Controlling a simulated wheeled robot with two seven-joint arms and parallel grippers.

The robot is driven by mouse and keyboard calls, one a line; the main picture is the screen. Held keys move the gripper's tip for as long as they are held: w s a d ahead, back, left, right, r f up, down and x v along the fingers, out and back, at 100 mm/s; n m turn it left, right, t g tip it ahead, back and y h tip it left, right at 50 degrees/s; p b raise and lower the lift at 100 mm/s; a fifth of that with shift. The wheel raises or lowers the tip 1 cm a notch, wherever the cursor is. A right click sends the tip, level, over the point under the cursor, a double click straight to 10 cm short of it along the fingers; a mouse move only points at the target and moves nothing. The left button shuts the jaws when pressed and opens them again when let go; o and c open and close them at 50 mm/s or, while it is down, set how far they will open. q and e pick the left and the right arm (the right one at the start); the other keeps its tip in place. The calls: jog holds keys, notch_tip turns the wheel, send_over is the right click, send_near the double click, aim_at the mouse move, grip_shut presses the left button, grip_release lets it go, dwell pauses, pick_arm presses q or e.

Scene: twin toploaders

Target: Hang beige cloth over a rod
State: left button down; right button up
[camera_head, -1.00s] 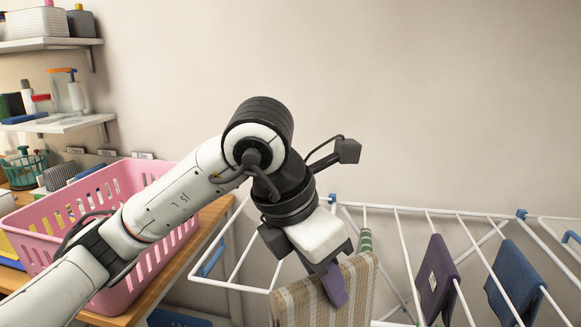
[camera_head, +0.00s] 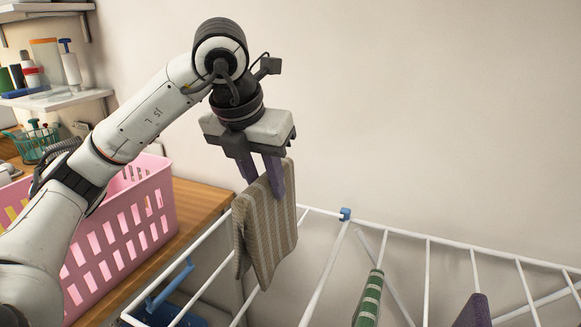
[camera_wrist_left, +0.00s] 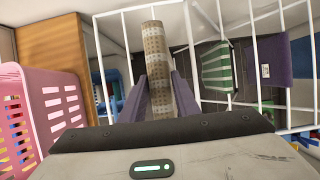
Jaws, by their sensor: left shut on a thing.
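The beige cloth (camera_head: 265,228) hangs folded from my left gripper (camera_head: 264,185), whose purple fingers are shut on its upper part. The cloth hangs at the left end of the white drying rack (camera_head: 398,232), in front of its rods in the head view. I cannot tell whether it touches a rod. In the left wrist view the cloth (camera_wrist_left: 156,60) stretches out from between the two fingers (camera_wrist_left: 160,95), above the rack's rods (camera_wrist_left: 190,40). My right gripper is not in view.
A green striped cloth (camera_head: 369,298) and a purple cloth (camera_head: 474,312) hang on the rack further right. A pink basket (camera_head: 120,235) stands on the wooden counter (camera_head: 200,200) at left. Shelves with bottles (camera_head: 70,66) are at the upper left. Rods between the beige and green cloths are bare.

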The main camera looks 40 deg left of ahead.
pick_arm(q)
jog(key=shift+a+f, duration=0.1)
jog(key=shift+a, duration=0.05)
jog(key=shift+f, duration=0.2)
jog(key=shift+s+f, duration=0.3)
jog(key=shift+f, duration=0.45)
notch_tip(320, 180, down, 3)
jog(key=shift+f, duration=0.15)
notch_tip(320, 180, down, 7)
jog(key=b, duration=0.3)
jog(key=shift+w, duration=0.1)
notch_tip(320, 180, down, 4)
jog(key=b, duration=0.4)
jog(key=shift+f, duration=0.2)
jog(key=shift+f+b, duration=0.4)
jog(key=shift+b, duration=0.25)
jog(key=shift+f+b, duration=1.8)
jog(key=shift+f, duration=0.1)
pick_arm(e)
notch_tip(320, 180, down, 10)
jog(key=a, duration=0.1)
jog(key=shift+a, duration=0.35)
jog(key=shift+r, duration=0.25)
